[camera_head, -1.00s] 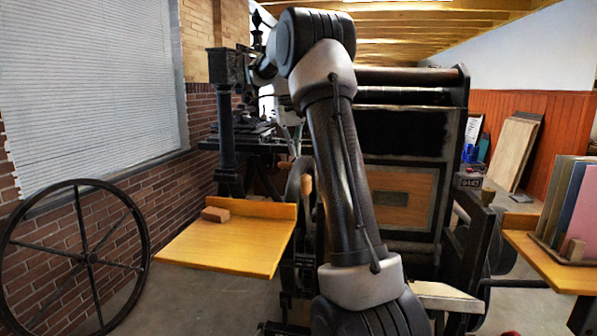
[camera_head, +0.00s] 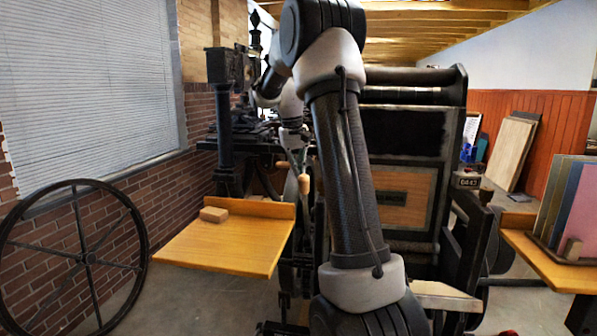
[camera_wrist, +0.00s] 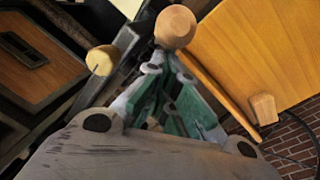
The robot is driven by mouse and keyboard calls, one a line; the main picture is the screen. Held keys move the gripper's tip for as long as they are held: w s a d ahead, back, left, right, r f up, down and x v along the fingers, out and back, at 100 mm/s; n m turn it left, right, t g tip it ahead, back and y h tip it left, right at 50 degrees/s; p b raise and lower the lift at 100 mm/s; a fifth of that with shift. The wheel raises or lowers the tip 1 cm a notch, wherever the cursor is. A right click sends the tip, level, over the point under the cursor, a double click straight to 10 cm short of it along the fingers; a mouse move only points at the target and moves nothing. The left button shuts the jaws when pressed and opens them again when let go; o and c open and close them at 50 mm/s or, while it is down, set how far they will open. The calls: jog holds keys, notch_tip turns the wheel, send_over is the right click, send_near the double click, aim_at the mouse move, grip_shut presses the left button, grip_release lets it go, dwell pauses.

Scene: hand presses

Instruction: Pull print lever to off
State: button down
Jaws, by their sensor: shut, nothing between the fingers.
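Two wooden lever handles show at the press, and I cannot tell which is the print lever. In the head view, one handle (camera_head: 304,184) hangs just below my gripper (camera_head: 297,160) and the other handle (camera_head: 282,165) is just left of it. In the wrist view, a round wooden knob (camera_wrist: 175,26) lies just beyond the tips of my gripper (camera_wrist: 165,66). A second wooden handle (camera_wrist: 101,60) is off to the left. My gripper is shut with nothing held. Whether it touches a handle is unclear. My arm hides part of the press.
The dark press (camera_head: 405,135) fills the middle. A wooden feed board (camera_head: 225,245) with a small wooden block (camera_head: 214,214) juts out left of the levers. A large spoked wheel (camera_head: 88,258) stands at far left. A side table (camera_head: 560,275) holds upright boards at right.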

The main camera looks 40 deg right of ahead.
jog(key=s+a+f+t+h, duration=0.1)
jog(key=s+a+f+h, duration=0.1)
jog(key=s+a+f, duration=0.4)
jog(key=shift+s+a+t, duration=0.4)
jog(key=shift+s+a, duration=1.05)
jog(key=shift+a, duration=0.4)
jog(key=shift+r, duration=0.1)
